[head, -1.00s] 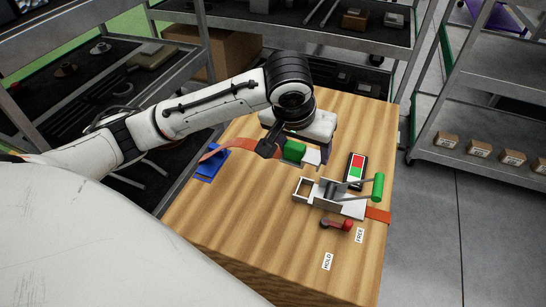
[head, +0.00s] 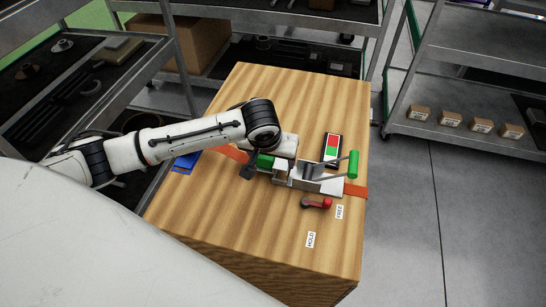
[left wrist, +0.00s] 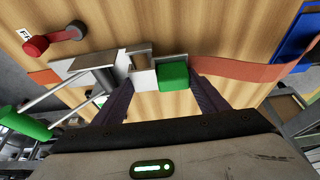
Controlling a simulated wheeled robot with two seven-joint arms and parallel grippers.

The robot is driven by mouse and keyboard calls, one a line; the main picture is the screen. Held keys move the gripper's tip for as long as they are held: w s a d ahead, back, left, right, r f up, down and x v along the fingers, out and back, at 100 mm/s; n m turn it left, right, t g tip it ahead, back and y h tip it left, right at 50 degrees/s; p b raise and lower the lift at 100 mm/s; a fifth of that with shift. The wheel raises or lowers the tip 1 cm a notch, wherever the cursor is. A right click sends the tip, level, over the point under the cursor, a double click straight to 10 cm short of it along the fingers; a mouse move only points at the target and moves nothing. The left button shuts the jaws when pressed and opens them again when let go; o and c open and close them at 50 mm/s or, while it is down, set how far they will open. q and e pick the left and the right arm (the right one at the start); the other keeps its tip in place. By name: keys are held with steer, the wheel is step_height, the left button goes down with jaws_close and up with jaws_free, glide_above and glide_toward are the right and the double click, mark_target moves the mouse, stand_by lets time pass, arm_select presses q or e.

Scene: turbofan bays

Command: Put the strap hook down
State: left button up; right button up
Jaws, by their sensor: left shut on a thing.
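The strap hook (head: 265,161) has a green block and a pale metal end, with an orange strap running from it toward a blue anchor (head: 183,166). My left gripper (head: 266,174) is shut on it, with dark fingers either side of the hook. In the left wrist view the green block (left wrist: 174,76) lies between the fingers, its metal plate at the open frame of the metal buckle (left wrist: 95,62). The buckle (head: 318,182) has a raised lever with a green handle (head: 353,164). Whether the hook is seated in the frame I cannot tell. My right gripper is out of view.
A red-knobbed lever (head: 317,203) lies in front of the buckle, near FREE (head: 339,212) and HOLD (head: 310,240) labels. A red and green panel (head: 331,148) sits behind. The front of the wooden table (head: 230,225) is clear; shelves stand around.

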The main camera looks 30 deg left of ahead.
arm_select(q)
steer(key=shift+f, duration=0.15)
steer(key=o, duration=1.2)
steer(key=shift+c, duration=0.2)
steer(key=shift+r, duration=0.25)
steer(key=p+v, duration=0.1)
steer(key=v, duration=1.1)
steer(key=shift+f, duration=0.1)
